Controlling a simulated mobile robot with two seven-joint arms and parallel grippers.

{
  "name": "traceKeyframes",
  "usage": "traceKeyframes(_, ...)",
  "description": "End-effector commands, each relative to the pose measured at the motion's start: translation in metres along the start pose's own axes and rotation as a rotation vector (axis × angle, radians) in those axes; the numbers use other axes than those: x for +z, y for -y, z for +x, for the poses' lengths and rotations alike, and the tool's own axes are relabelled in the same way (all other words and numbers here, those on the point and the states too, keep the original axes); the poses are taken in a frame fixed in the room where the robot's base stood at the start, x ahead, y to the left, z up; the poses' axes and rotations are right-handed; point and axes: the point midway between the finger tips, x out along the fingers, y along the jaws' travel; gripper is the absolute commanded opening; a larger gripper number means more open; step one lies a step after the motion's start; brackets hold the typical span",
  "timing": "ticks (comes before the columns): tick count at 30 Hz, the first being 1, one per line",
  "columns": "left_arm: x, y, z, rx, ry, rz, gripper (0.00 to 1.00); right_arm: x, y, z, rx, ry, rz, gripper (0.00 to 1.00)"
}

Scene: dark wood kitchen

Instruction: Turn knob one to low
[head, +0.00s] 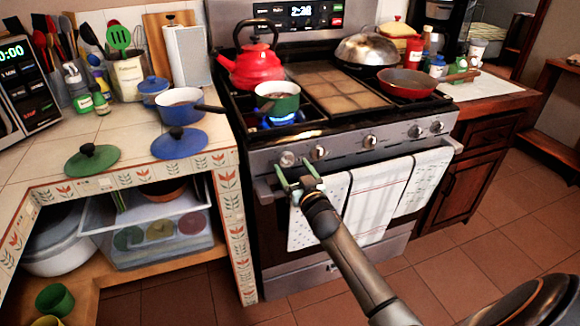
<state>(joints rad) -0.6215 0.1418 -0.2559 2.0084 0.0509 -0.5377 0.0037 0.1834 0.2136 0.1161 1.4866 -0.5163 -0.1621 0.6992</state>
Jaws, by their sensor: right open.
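The stove's front panel (345,147) carries a row of several silver knobs. The leftmost knob (287,159) is beside a second knob (318,152). Blue flame (281,119) burns under a green pot (277,98) on the front left burner. My right gripper (296,170) is open and empty, with green-tipped fingers just below the two left knobs, near the oven handle. I cannot tell whether it touches the handle or a knob. The exact angle of the leftmost knob is too small to read. My left gripper is not in view.
Towels (365,200) hang on the oven handle (440,146). A red kettle (256,68), a red pan (408,83) and a domed lid (366,49) sit on the stove. The tiled counter (124,133) at left holds a blue pot (181,106) and lids. The floor at right is clear.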

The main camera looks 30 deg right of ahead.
Motion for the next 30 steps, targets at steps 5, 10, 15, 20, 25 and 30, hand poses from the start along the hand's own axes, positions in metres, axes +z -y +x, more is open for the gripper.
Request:
traceKeyframes(5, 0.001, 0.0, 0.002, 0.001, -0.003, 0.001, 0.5, 0.001, 0.0, 0.017, -0.001, -0.001, -0.002, 0.87)
traceKeyframes(10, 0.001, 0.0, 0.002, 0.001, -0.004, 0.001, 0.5, 0.0, 0.001, 0.022, -0.001, -0.001, -0.001, 0.87)
traceKeyframes(15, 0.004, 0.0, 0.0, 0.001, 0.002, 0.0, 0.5, 0.0, 0.001, 0.022, -0.001, 0.0, -0.001, 0.87)
traceKeyframes(20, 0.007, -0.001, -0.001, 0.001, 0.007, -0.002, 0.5, 0.0, 0.0, 0.022, -0.001, 0.0, -0.001, 0.76)
traceKeyframes(25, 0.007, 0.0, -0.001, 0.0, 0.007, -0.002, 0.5, 0.0, 0.0, 0.022, -0.001, 0.0, -0.001, 0.56)
traceKeyframes(30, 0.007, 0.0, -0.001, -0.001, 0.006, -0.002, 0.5, 0.0, 0.0, 0.022, -0.001, 0.0, -0.001, 0.37)
